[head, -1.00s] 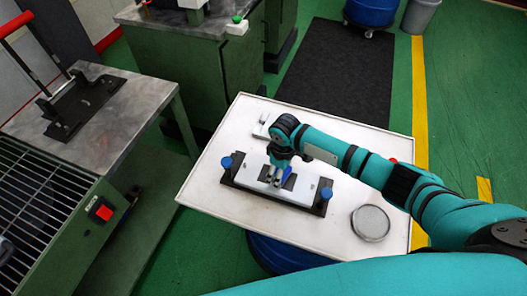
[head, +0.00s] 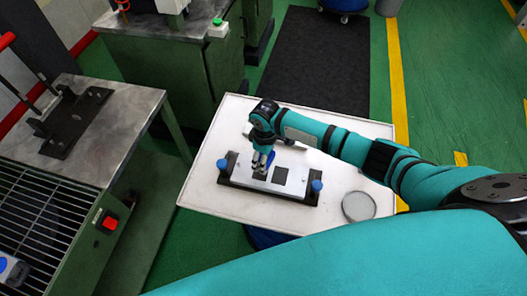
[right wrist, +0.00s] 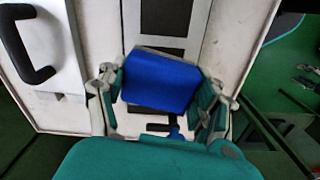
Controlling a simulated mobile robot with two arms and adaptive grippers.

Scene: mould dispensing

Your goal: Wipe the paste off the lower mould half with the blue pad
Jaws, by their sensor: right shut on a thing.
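The lower mould half (head: 297,191) is a pale plate on a dark base, lying on the white tabletop, with a blue knob at each end. Dark square recesses (head: 280,175) show in its top; I cannot make out paste on them. My right gripper (head: 262,168) is over the plate's middle-left part, shut on the blue pad (head: 269,160). In the right wrist view the blue pad (right wrist: 160,82) sits between the fingers, above the plate and its dark recesses (right wrist: 165,17). The pad hides its own underside, so contact cannot be told. My left gripper is not in view.
A round grey dish (head: 359,206) stands on the white table (head: 205,190) right of the mould. A black handle (right wrist: 25,45) on a pale block shows beside the mould in the right wrist view. A metal bench (head: 110,130) and a grating (head: 45,215) stand at left.

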